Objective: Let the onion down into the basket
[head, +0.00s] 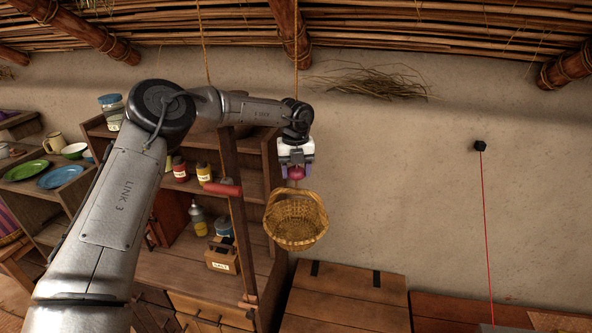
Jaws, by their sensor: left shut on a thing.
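A red-purple onion (296,173) is between the fingers of my left gripper (296,171), which is shut on it and points down. The wicker basket (297,226) is directly below the onion in the picture, with its open top facing up and toward me. The basket appears to hang from a rope (296,60) that comes down from the roof behind my arm. The gap between onion and basket rim looks small, but its depth is hard to judge. My right gripper is out of view.
A wooden shelf (262,190) with bottles and jars stands close left of the basket. A wooden chest (345,292) is below. A red cord (487,230) hangs from a black wall fitting at the right. The wall area right of the basket is free.

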